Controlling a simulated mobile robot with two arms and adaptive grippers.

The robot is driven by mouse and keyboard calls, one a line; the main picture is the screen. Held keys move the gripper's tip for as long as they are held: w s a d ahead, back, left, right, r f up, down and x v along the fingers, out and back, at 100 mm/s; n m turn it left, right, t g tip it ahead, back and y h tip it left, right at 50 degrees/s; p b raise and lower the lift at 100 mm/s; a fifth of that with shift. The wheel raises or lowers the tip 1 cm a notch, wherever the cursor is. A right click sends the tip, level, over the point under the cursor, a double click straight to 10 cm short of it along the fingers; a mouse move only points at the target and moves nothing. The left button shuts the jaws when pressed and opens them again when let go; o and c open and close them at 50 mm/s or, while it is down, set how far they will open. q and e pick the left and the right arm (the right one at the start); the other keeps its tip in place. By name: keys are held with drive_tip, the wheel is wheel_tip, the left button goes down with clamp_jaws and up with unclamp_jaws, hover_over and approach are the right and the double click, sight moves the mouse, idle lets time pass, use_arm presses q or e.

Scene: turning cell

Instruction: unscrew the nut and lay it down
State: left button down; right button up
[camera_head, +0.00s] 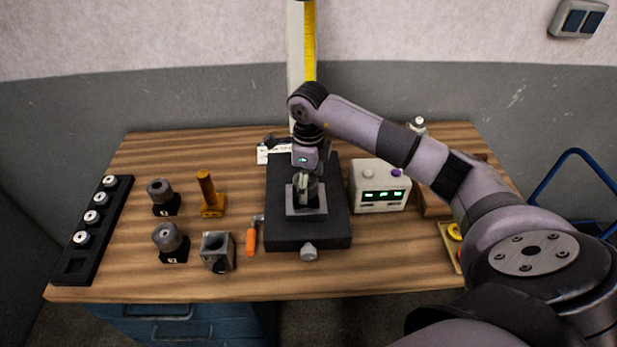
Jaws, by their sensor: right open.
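My right gripper (305,182) points straight down over the middle of the bench. It is open, its fingers around or just in front of a dark part on the grey square fixture (313,213). This fixture sits on a black base plate (328,236). I cannot make out the nut clearly, because the gripper covers the top of the fixture. I cannot tell whether the fingers touch anything. My left gripper is not in view.
A black rack (103,215) with several silver round pieces stands at the left. Nearer the middle are dark cylinders on blocks (159,190), an orange-brown post (206,186), a grey box (217,258) and an orange-handled tool (251,241). A white device (378,186) stands right of the plate.

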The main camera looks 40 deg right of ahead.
drive_tip(key=shift+f, duration=0.15)
drive_tip(key=c, duration=1.3)
drive_tip(key=shift+f+n+b, duration=0.15)
drive_tip(key=shift+n+b, duration=0.35)
drive_tip(key=shift+c, duration=0.2)
drive_tip(key=n+b, duration=0.2)
drive_tip(key=shift+d+f+n, duration=0.1)
drive_tip(key=shift+n, duration=0.3)
drive_tip(key=n+b, duration=0.1)
drive_tip(key=n, duration=0.1)
drive_tip(key=shift+w+n, duration=0.1)
drive_tip(key=shift+n, duration=0.2)
drive_tip(key=shift+n+b, duration=0.75)
drive_tip(key=shift+n, duration=0.75)
